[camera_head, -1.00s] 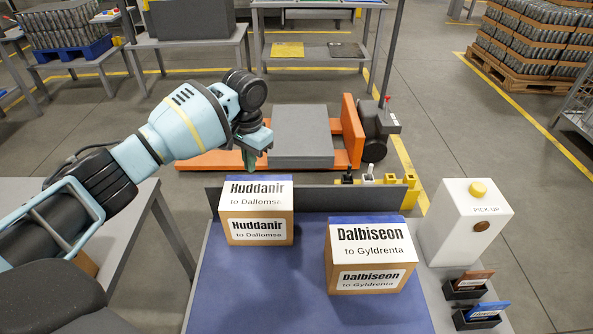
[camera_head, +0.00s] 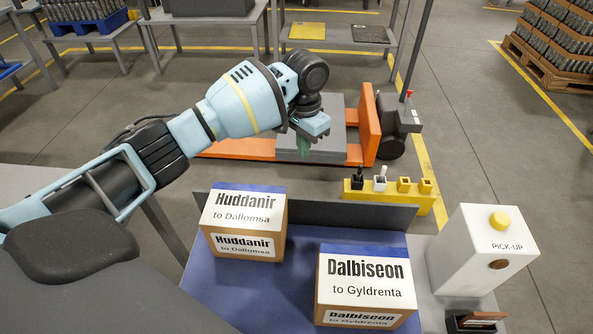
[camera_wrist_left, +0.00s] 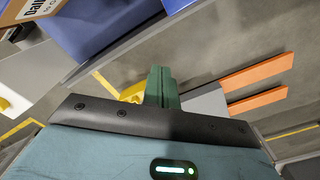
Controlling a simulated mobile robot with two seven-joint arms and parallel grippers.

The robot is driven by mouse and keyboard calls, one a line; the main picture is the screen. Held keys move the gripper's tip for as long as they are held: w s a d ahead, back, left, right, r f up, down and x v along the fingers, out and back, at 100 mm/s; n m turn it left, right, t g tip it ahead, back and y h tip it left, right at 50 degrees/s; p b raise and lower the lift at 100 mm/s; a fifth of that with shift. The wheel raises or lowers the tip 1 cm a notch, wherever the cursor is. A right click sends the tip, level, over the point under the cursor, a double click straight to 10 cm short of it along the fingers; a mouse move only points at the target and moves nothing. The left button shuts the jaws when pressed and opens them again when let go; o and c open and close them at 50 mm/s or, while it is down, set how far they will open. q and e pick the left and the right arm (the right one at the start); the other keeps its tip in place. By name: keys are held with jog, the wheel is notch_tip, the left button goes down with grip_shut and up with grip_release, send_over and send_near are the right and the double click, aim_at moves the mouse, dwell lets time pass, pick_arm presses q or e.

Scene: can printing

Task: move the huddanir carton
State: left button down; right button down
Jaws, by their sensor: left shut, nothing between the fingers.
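The Huddanir carton (camera_head: 245,223) is a brown box with white labels reading "Huddanir to Dallomsa". It stands upright at the left of a blue-topped table (camera_head: 215,300). My left gripper (camera_head: 303,148) is beyond the carton and the table's back edge, above the grey load on the orange pallet truck, and apart from the carton. Its green fingers are shut and empty, and they also show in the left wrist view (camera_wrist_left: 162,88). My right gripper is not in view.
The Dalbiseon carton (camera_head: 365,288) stands on the same table to the right. A white PICK-UP box (camera_head: 475,262) with a yellow button is further right. A low grey wall (camera_head: 375,216) edges the table's back. The orange pallet truck (camera_head: 235,150) stands behind.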

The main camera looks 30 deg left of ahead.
pick_arm(q)
jog(key=s+f, duration=0.1)
jog(key=f, duration=0.2)
jog(key=s+f, duration=0.1)
jog(key=f, duration=0.2)
jog(key=s+a+f+b, duration=0.1)
jog(key=f, duration=0.3)
jog(key=shift+s, duration=0.4)
